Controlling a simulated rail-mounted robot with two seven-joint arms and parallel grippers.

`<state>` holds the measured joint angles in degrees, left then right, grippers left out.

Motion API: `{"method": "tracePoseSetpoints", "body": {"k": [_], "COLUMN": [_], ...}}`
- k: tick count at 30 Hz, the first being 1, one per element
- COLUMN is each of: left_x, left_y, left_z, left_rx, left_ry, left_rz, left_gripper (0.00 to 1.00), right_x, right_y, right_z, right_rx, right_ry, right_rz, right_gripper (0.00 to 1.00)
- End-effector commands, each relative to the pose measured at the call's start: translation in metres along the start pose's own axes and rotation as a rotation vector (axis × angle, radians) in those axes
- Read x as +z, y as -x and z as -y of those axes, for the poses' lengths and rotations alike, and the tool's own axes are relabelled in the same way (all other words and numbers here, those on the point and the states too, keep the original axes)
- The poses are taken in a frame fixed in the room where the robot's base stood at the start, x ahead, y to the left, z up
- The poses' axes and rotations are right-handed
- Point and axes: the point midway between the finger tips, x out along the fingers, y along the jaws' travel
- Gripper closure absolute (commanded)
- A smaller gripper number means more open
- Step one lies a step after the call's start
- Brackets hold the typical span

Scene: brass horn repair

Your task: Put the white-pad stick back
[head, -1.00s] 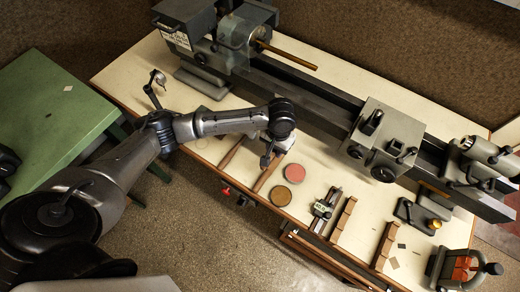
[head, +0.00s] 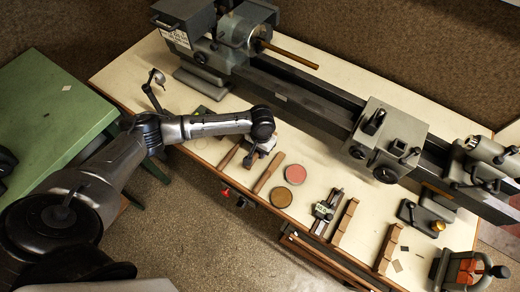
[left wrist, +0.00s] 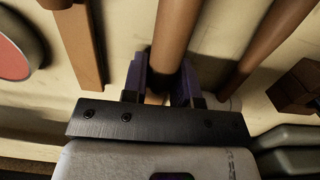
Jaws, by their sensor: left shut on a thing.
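My left gripper (head: 254,156) is low over the front part of the bench, between two wooden sticks. In the left wrist view its purple-edged fingers (left wrist: 162,84) are shut on a round brown wooden stick (left wrist: 174,30). That stick runs away from the fingers toward the top of the picture. No white pad shows on it, so I cannot confirm it is the white-pad stick. In the head view my wrist mostly hides it. My right gripper is not in view.
A flat wooden stick (head: 268,179) and another stick (head: 230,153) lie on either side. A red disc (head: 295,174) and a brown disc (head: 281,196) lie to the right. The grey lathe (head: 300,95) stands behind. The bench front edge is close.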

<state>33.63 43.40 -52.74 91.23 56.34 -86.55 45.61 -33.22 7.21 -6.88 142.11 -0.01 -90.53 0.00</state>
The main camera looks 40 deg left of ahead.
Motion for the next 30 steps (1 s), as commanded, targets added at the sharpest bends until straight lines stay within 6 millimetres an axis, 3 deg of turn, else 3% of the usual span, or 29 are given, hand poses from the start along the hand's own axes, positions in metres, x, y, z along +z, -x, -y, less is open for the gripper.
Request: {"method": "tracePoseSetpoints", "body": {"k": [11, 12, 19, 27, 30], "left_x": [-0.001, -0.001, -0.001, -0.001, -0.001], "left_y": [-0.002, -0.002, -0.002, -0.001, 0.008], "left_z": [0.0, 0.0, 0.0, 0.0, -0.001], "left_rx": [0.001, 0.001, 0.001, 0.001, 0.002], "left_ry": [0.0, 0.0, 0.0, -0.001, -0.001], "left_rz": [-0.001, -0.001, -0.001, -0.002, -0.002], "left_gripper": [0.92, 0.69, 0.48, 0.48, 0.48], "right_x": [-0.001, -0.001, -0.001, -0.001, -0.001], "right_y": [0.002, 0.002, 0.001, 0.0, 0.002], "right_z": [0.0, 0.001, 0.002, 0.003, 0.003], "right_rx": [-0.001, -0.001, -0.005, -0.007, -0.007], "right_ry": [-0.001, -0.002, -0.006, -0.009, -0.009], "right_rz": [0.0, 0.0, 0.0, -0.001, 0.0], "right_gripper": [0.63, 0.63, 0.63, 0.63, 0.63]}}
